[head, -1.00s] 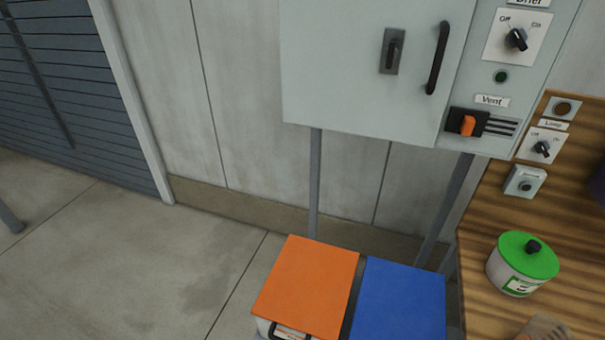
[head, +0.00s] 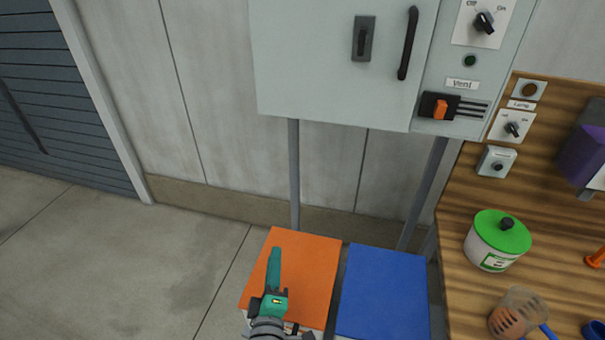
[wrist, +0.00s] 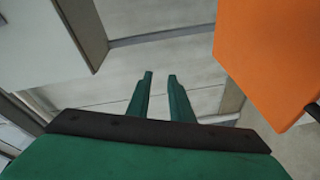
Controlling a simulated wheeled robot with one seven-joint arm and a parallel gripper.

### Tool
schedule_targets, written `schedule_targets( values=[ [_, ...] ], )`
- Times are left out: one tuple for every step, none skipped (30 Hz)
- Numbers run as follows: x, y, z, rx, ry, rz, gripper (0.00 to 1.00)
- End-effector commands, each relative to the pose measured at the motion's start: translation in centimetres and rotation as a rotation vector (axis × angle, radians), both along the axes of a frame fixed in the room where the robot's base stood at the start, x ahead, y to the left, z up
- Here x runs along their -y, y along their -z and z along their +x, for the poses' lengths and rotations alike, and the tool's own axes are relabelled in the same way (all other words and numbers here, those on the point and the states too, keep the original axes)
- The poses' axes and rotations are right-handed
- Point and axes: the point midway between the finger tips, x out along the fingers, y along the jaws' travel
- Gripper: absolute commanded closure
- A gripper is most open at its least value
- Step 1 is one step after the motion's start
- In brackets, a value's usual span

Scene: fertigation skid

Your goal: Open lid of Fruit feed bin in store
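Two bins stand side by side on the floor below the cabinet, one with an orange lid (head: 308,260) and one with a blue lid (head: 385,295). Both lids lie flat and shut. I cannot read any bin label, so I cannot tell which is the Fruit feed bin. My green gripper (head: 274,252) shows in front of the orange lid in the head view and hides part of it. In the wrist view my gripper (wrist: 160,75) has its two fingers apart with nothing between them. The orange lid (wrist: 270,60) is to their right there.
A grey cabinet (head: 330,60) on legs hangs above the bins. At right, a wooden bench (head: 460,290) holds a green-lidded pot (head: 497,240) and a clear cup (head: 515,312). Open floor (head: 120,270) lies at left.

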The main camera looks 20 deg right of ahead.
Motion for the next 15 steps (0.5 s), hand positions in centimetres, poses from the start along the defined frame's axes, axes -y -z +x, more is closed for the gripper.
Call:
schedule_targets(
  values=[
    [0.8,-2.0,1.4,0.009,0.029,-0.047,0.8],
    [1.3,-3.0,2.0,0.007,0.047,-0.076,0.8],
    [2.0,-4.4,2.8,0.004,0.072,-0.112,0.8],
    [2.5,-5.3,3.3,0.001,0.091,-0.138,0.8],
    [3.0,-6.3,3.8,-0.003,0.109,-0.162,0.8],
    [3.6,-7.5,4.3,-0.007,0.133,-0.191,0.8],
    [4.0,-8.3,4.7,-0.01,0.15,-0.212,0.8],
    [4.4,-9.1,4.9,-0.015,0.167,-0.23,0.8],
    [4.9,-10.1,5.3,-0.02,0.186,-0.251,0.8],
    [5.2,-10.8,5.5,-0.022,0.2,-0.266,0.8],
    [5.5,-11.4,5.6,-0.026,0.213,-0.278,0.8],
    [5.8,-12.1,5.8,-0.03,0.227,-0.291,0.8],
    [6.0,-12.5,5.9,-0.032,0.236,-0.299,0.8],
    [6.2,-12.8,6.0,-0.036,0.244,-0.308,0.8],
    [6.4,-13.2,6.0,-0.037,0.253,-0.315,0.8]
  ],
)
